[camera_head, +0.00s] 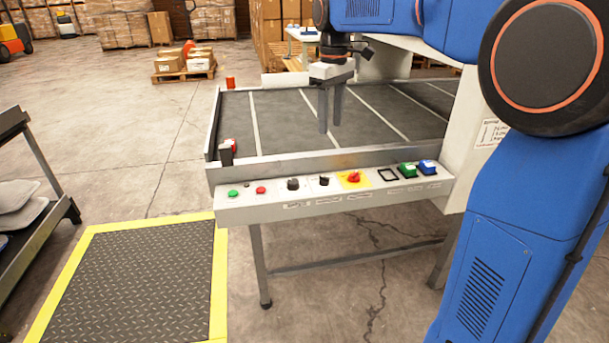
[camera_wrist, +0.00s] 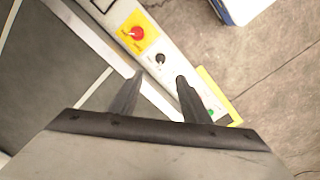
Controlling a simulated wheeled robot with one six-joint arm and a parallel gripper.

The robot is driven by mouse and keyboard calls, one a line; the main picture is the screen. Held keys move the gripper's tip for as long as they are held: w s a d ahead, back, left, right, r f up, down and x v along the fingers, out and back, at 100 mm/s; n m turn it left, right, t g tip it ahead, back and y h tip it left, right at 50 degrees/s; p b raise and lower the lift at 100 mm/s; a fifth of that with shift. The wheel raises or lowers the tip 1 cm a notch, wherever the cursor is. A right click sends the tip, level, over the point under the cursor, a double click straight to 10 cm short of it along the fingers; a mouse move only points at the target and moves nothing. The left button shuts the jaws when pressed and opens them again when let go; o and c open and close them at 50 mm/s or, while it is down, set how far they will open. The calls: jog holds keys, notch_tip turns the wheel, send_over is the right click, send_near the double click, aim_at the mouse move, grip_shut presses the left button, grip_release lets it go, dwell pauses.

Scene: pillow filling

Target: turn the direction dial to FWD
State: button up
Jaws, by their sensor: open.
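The control panel (camera_head: 340,198) runs along the front of a conveyor table. It carries two black knobs, a left one (camera_head: 293,184) and a right one (camera_head: 323,180). The labels are too small to read, so I cannot tell which knob is the direction dial or where it points. My gripper (camera_head: 330,128) is open and empty, fingers down, above the dark belt and behind the panel. In the wrist view, one black knob (camera_wrist: 160,59) shows just beyond the fingertips of my gripper (camera_wrist: 160,78), beside the red switch; the other knob is not clearly visible.
A red rotary switch (camera_head: 354,177) on a yellow plate is right of the knobs. Green (camera_head: 233,193) and red (camera_head: 260,190) buttons are to the left; green (camera_head: 407,170) and blue (camera_head: 428,167) ones are to the right. A raised metal rail (camera_head: 280,166) separates belt and panel.

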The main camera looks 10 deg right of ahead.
send_near(325, 177)
notch_tip(325, 177, down, 9)
jog(key=shift+w+r, duration=0.1)
jog(key=shift+r, duration=0.05)
dwell(0.5)
jog(key=shift+c, duration=0.3)
jog(key=c, duration=1)
